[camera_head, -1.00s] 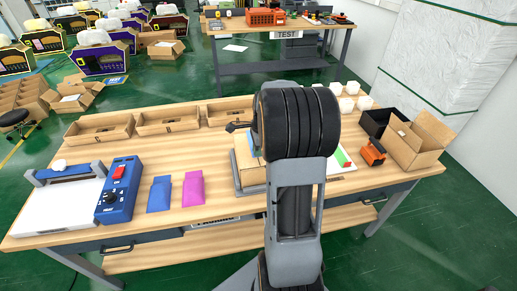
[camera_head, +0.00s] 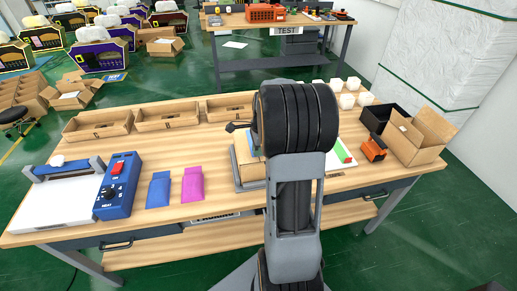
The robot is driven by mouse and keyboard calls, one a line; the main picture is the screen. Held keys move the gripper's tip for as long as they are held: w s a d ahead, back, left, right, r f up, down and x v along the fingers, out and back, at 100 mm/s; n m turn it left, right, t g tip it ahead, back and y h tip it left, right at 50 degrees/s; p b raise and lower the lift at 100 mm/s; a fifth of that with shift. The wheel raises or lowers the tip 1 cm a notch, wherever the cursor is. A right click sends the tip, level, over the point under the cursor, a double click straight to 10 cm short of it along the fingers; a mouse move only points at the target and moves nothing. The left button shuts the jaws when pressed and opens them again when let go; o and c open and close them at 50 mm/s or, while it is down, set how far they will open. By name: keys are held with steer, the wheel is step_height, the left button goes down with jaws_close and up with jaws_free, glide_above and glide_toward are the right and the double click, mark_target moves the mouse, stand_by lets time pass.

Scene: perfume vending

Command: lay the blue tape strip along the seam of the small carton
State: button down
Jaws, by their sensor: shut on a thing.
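The small carton (camera_head: 250,173) lies on the table, partly hidden behind my arm; only its left part shows, in a grey fixture (camera_head: 236,177). A narrow light-blue sliver (camera_head: 253,145), perhaps the tape strip, shows over the carton beside my arm. I cannot tell whether it touches the carton. The seam is hidden. My gripper and its fingertips are hidden behind my thick black arm joint.
A blue control box (camera_head: 118,186), blue pouch (camera_head: 159,190) and pink pouch (camera_head: 193,184) lie left. Open cardboard trays (camera_head: 168,116) line the back. An orange dispenser (camera_head: 374,148), black bin (camera_head: 381,119) and open carton (camera_head: 418,140) stand right.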

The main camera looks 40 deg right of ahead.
steer(key=shift+f, duration=0.3)
steer(key=c, duration=1.2)
jaws_free()
steer(key=shift+r, duration=0.1)
steer(key=shift+r+p, duration=2.4)
steer(key=shift+r, duration=0.6)
